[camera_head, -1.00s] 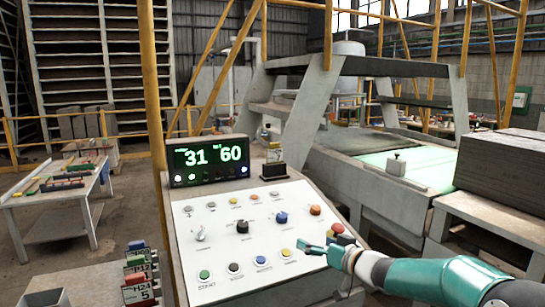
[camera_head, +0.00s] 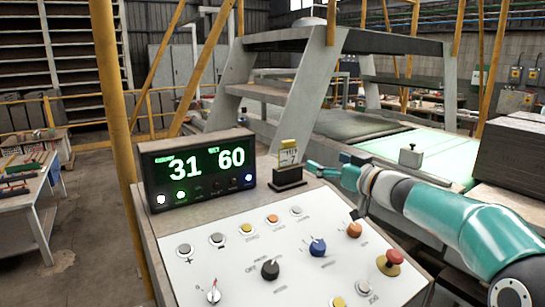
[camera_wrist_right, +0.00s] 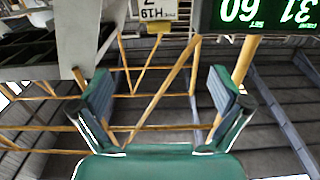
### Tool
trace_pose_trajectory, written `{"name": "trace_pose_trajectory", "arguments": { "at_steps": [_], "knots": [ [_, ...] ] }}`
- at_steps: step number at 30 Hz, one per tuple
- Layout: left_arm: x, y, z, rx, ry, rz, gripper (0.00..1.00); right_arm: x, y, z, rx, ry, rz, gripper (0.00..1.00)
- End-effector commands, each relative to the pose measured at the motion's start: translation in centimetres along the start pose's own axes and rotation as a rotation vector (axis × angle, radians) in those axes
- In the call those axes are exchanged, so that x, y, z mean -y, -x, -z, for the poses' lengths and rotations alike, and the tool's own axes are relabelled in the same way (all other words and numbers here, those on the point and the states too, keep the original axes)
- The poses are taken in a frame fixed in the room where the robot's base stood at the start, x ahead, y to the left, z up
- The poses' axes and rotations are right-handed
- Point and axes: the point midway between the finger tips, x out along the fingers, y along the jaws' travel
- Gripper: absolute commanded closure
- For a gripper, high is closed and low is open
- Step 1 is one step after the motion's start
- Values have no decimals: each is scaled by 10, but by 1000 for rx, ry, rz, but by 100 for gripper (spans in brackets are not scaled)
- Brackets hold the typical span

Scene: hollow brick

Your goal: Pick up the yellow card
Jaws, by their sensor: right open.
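The yellow card (camera_head: 289,152) stands upright in a small black holder (camera_head: 288,179) on top of the console, right of the display. It has a white label with print on it. In the right wrist view the card (camera_wrist_right: 155,9) shows upside down at the top edge, partly cut off. My right gripper (camera_head: 328,167) is just right of the card and holder, apart from them. In the right wrist view its two fingers (camera_wrist_right: 160,92) are spread wide with nothing between them. My left gripper is not in view.
The display (camera_head: 198,170) reads 31 and 60 and stands close left of the holder. Below is the sloped white panel (camera_head: 205,268) with several buttons and knobs, including a red mushroom button (camera_head: 390,262). A yellow post (camera_head: 112,100) rises at the left.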

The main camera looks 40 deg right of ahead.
Motion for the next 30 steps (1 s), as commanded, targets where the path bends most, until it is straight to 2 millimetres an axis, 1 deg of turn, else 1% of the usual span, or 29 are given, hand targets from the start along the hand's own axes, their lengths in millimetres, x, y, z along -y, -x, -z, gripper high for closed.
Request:
{"name": "trace_pose_trajectory", "arguments": {
  "at_steps": [2, 5, 8, 12, 15, 18, 21, 26, 30],
  "knots": [
    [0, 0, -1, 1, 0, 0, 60, -2, -3, 2, -1, 3, -2, 0],
    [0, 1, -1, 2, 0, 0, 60, 0, -18, 1, -1, 3, 2, 0],
    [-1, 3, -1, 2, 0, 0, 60, 2, -39, 2, -1, 3, 7, 0],
    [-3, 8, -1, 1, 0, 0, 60, 5, -73, 2, -1, 2, 12, 0],
    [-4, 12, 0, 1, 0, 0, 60, 7, -94, 2, 0, 2, 12, 0],
    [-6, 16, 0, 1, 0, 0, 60, 7, -110, 2, 0, 3, 13, 0],
    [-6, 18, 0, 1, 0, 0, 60, 8, -119, 1, 0, 2, 13, 0],
    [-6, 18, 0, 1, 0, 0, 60, 9, -127, -1, 0, 3, 15, 0],
    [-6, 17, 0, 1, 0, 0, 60, 10, -143, -6, 0, 3, 15, 0]
  ]
}}
